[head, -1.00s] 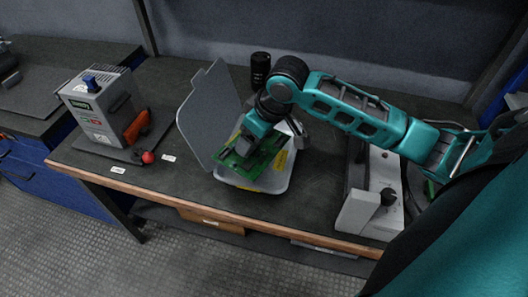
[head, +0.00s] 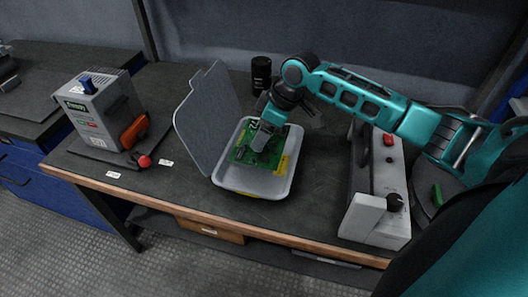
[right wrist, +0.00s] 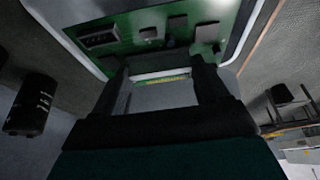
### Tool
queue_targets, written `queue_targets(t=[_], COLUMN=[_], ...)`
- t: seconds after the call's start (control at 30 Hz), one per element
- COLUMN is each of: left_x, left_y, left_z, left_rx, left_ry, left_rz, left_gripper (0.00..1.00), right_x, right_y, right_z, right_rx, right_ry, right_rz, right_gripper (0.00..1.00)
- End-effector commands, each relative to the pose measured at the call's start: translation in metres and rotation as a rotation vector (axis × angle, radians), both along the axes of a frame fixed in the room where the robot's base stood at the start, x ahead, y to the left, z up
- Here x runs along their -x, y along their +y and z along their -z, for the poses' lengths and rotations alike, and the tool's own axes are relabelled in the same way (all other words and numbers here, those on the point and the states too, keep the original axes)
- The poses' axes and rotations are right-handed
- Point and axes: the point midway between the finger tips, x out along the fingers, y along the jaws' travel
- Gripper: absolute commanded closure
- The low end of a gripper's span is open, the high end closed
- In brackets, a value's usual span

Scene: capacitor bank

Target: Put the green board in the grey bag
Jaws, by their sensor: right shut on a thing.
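The green board (head: 243,155) is a circuit board with dark and silver parts. My right gripper (head: 261,143) is shut on it from above, and the board appears within the rim of a light grey open container (head: 250,182), toward its far end. Whether the board touches the container's floor I cannot tell. The container's grey flap (head: 205,118) stands up on its left side; I see no other grey bag. In the right wrist view the board (right wrist: 130,32) crosses the top, beyond my gripper's dark fingers (right wrist: 165,88). My left gripper is not in view.
A grey power unit (head: 103,112) with an orange part stands at the left of the dark bench. A white device (head: 380,205) with a black knob stands right of the container. A black cylinder (head: 261,74) stands behind. Bare bench lies in front of the container.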

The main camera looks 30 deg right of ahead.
Motion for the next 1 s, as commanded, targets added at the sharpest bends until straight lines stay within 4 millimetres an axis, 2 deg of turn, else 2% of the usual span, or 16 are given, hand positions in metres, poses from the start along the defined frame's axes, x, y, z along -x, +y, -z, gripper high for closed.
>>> queue_targets(t=[0.03,0.1,0.33,0.53,0.87,0.9,1.0], left_x=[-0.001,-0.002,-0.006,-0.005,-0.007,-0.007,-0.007], left_y=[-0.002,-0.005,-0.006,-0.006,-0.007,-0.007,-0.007], left_z=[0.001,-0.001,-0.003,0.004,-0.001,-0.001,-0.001], left_rx=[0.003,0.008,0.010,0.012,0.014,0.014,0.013], left_ry=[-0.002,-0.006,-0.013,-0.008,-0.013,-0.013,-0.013], left_rz=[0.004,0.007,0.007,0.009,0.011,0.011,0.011], left_gripper=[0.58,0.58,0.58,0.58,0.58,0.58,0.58], right_x=[0.000,0.000,0.000,0.000,0.000,0.000,0.000], right_y=[0.000,0.000,0.000,0.000,0.000,0.000,0.000], right_z=[0.011,0.019,0.035,0.066,0.069,0.069,0.069], right_rx=[0.000,0.001,0.000,0.000,0.001,0.001,0.001], right_ry=[0.000,-0.001,0.000,0.000,-0.002,-0.001,-0.001], right_rz=[0.001,0.000,0.000,0.001,0.001,0.001,0.001], right_gripper=[0.60,0.60,0.60,0.60,0.60,0.23,0.14])
